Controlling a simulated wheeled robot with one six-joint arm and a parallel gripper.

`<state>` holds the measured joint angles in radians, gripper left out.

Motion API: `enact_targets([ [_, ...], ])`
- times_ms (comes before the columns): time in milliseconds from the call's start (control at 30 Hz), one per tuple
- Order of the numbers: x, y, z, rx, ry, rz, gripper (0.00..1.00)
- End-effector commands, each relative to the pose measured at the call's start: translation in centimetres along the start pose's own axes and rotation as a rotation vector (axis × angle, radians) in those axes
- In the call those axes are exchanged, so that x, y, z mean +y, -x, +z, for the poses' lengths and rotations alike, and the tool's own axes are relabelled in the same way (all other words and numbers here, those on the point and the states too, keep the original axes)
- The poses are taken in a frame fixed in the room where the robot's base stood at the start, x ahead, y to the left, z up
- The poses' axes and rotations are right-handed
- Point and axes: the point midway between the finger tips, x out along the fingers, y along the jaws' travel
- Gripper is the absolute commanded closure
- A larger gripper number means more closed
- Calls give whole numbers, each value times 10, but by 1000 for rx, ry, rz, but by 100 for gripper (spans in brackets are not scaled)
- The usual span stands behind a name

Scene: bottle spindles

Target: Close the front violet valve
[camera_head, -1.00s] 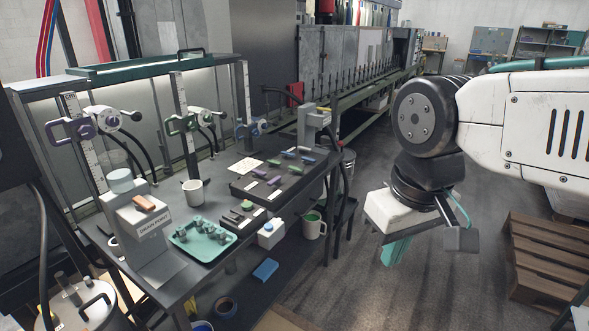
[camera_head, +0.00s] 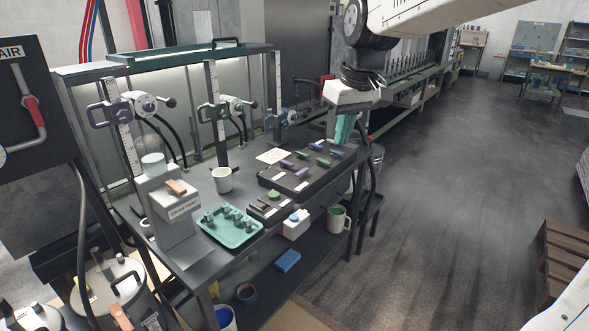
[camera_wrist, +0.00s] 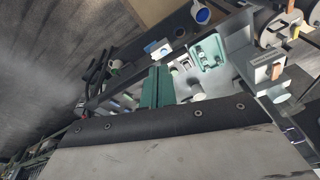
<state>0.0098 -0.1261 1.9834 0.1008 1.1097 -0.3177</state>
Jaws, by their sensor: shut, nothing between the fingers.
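A violet bracket-like fitting (camera_head: 108,116) is mounted on the leftmost upright of the bench frame. A round grey valve body (camera_head: 146,104) with a dark knobbed lever (camera_head: 168,102) sits just right of it. I cannot tell whether this valve is open or closed. My gripper (camera_head: 345,130) hangs at the right end of the bench, its teal fingers shut, empty and pointing down. It is well apart from the violet fitting.
Green (camera_head: 212,114) and blue (camera_head: 277,118) fittings stand on the other uprights. A grey drain-point column (camera_head: 172,222), a white mug (camera_head: 222,182), a teal tray (camera_head: 250,238) and a black block tray (camera_head: 268,180) occupy the bench. Floor right of the bench is clear; a pallet (camera_head: 562,262) lies beyond.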

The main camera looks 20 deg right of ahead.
Motion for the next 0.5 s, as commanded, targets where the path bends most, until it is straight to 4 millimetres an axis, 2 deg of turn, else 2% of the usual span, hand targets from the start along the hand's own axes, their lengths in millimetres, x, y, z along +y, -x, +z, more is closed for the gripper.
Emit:
enact_targets([
  [33, 8, -11, -30, 3, 23, -9, 100],
  [200, 31, -51, -119, 34, 113, -29, 100],
  [267, 40, -69, -148, 45, 144, -34, 100],
  [400, 58, -120, -210, 73, 215, -46, 100],
  [500, 70, -159, -246, 92, 261, -52, 100],
])
